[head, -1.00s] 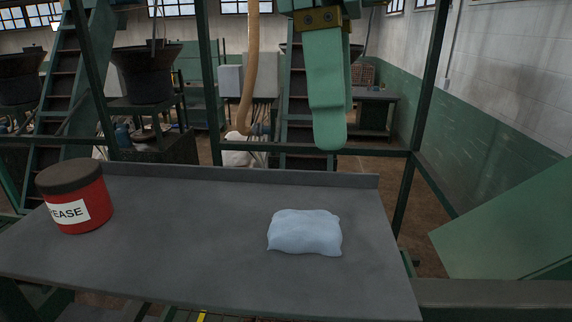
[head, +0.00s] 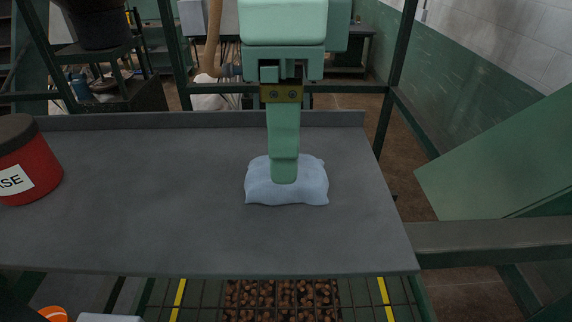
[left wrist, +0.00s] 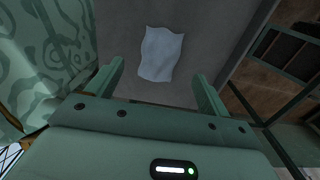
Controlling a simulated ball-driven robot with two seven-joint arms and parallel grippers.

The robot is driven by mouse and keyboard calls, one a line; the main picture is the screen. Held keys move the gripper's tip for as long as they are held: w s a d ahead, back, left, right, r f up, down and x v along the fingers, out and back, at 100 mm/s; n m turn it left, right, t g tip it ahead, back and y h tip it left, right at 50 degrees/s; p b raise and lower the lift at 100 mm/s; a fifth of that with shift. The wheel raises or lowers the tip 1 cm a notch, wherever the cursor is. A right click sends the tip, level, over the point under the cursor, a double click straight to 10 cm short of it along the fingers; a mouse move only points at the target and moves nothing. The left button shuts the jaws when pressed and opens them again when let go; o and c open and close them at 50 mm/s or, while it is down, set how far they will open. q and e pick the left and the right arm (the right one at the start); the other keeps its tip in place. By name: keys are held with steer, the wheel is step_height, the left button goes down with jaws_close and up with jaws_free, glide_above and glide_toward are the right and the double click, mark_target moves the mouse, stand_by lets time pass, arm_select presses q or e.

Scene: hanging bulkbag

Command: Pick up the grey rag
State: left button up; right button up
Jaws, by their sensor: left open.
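The rag (head: 312,184) is a pale blue-grey, puffy folded cloth lying on the dark grey table, right of its middle. It also shows in the left wrist view (left wrist: 161,50), beyond the fingertips and between their lines. My left gripper (head: 284,178) is in front of the rag in the head view, pointing down and hiding its middle; its fingers line up there. In the left wrist view the gripper (left wrist: 159,72) is open, with nothing between its fingers and the rag apart from them. My right gripper is not in view.
A red grease tub (head: 24,162) with a dark lid stands at the table's left. The table (head: 150,190) is bare between tub and rag, with a raised back lip. Green frame posts stand behind, and a green panel (head: 510,170) is at the right. A grate lies below the front edge.

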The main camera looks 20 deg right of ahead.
mark_target(311, 186)
arm_select(q)
step_height(311, 186, down, 4)
steer(key=shift+s+r+p, duration=0.1)
steer(key=shift+p, duration=0.6)
steer(key=shift+w+f, duration=0.2)
steer(key=shift+f, duration=0.05)
steer(key=shift+s+d, duration=0.1)
steer(key=shift+s, duration=0.1)
steer(key=c, duration=1.1)
steer(key=shift+w, duration=0.1)
steer(key=shift+c, duration=0.2)
steer(key=shift+r, duration=0.15)
